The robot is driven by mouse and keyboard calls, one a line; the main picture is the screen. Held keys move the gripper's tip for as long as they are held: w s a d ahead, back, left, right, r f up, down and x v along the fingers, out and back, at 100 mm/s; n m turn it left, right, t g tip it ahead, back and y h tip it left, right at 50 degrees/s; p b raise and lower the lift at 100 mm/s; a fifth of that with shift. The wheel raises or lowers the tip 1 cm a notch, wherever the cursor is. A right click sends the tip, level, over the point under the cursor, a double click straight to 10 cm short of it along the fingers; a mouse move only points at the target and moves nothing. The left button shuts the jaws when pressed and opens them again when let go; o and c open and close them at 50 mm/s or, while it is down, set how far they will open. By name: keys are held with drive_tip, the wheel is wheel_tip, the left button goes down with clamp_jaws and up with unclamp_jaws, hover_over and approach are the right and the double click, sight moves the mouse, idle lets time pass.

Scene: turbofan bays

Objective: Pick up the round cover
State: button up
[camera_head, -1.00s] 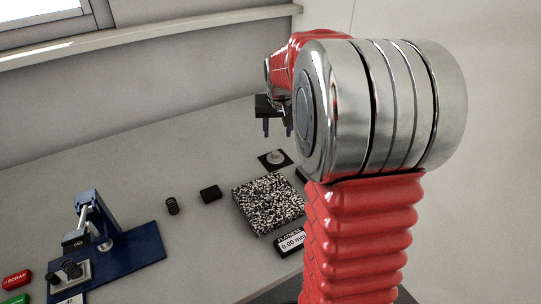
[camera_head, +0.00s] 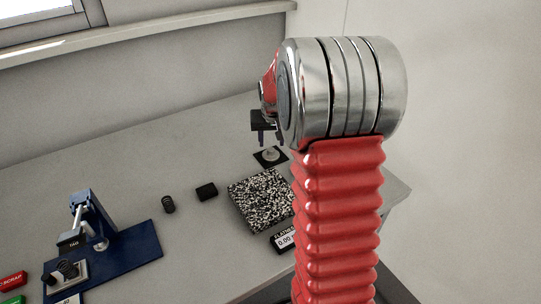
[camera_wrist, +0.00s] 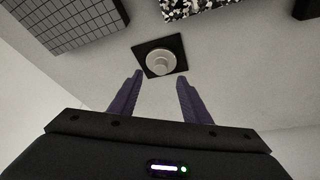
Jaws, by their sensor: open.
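The round cover (camera_wrist: 161,61) is a pale grey disc with a raised knob in its middle. It sits on a dark square pad (camera_wrist: 178,44) on the bench, and it also shows in the head view (camera_head: 270,155). My gripper (camera_wrist: 158,82) is open and empty, with two purple fingers apart. In the wrist view the cover lies beyond the fingertips, about midway between them. In the head view my gripper (camera_head: 266,140) hangs above and slightly behind the cover, and my arm hides part of it.
A black-and-white speckled plate (camera_head: 262,200) lies just in front of the pad, with a flatness readout (camera_head: 285,238) beside it. A black block (camera_head: 206,191), a dark spring (camera_head: 168,204) and a blue press fixture (camera_head: 130,255) stand to the left. The bench behind them is clear.

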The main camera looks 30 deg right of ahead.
sight(271, 150)
drive_tip(key=shift+f, duration=0.2)
drive_tip(key=shift+w, duration=0.1)
drive_tip(key=shift+x, duration=2.6)
drive_tip(key=shift+a+f, duration=0.1)
drive_tip(key=shift+f, duration=0.05)
clamp_jaws()
